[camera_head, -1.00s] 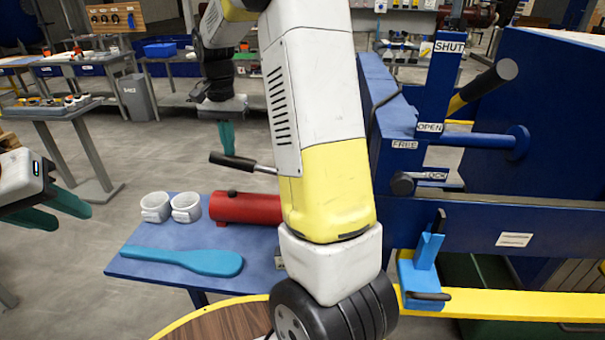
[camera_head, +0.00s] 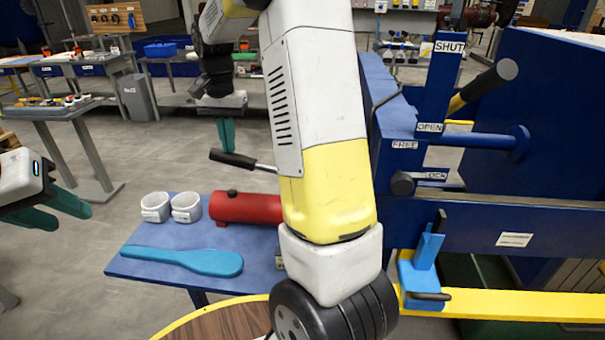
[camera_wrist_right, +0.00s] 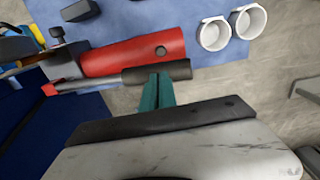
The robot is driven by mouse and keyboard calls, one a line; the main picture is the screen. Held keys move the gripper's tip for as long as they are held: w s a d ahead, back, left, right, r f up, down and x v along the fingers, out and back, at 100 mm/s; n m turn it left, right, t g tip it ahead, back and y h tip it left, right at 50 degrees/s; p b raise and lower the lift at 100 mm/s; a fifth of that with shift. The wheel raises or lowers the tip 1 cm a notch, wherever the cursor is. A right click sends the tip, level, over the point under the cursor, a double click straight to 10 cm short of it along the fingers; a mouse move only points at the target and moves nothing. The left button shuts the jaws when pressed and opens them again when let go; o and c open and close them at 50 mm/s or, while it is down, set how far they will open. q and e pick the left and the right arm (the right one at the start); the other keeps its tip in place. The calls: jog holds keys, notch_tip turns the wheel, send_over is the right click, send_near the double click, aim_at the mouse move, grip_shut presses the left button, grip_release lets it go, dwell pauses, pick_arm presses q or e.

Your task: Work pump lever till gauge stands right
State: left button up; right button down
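The red pump cylinder (camera_head: 246,207) lies on a small blue table, partly hidden behind my right arm. Its lever, with a black grip (camera_head: 232,159), sticks out left above it. In the right wrist view the grip (camera_wrist_right: 157,72) runs beside the red cylinder (camera_wrist_right: 135,52). My right gripper (camera_head: 226,134) points down just above the grip in the head view. Its teal fingers (camera_wrist_right: 157,92) look close together, with tips at the grip; contact is unclear. My left gripper (camera_head: 50,207) is open and empty at the left edge. I cannot make out the gauge face.
Two white cups (camera_head: 171,207) and a blue paddle (camera_head: 184,260) lie on the blue table (camera_head: 125,268). The blue press (camera_head: 480,220) with labelled levers stands right. A yellow rail (camera_head: 520,305) crosses below it.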

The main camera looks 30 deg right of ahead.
aim_at(229, 158)
jog(key=f, duration=0.5)
jog(key=shift+w+a+f, duration=0.1)
jog(key=shift+w+a, duration=0.1)
jog(key=shift+a, duration=0.05)
jog(key=r, duration=0.6)
jog(key=s+d+r, duration=0.1)
jog(key=r, duration=0.3)
jog(key=shift+d, duration=0.1)
jog(key=shift+f, duration=0.1)
dwell(0.9)
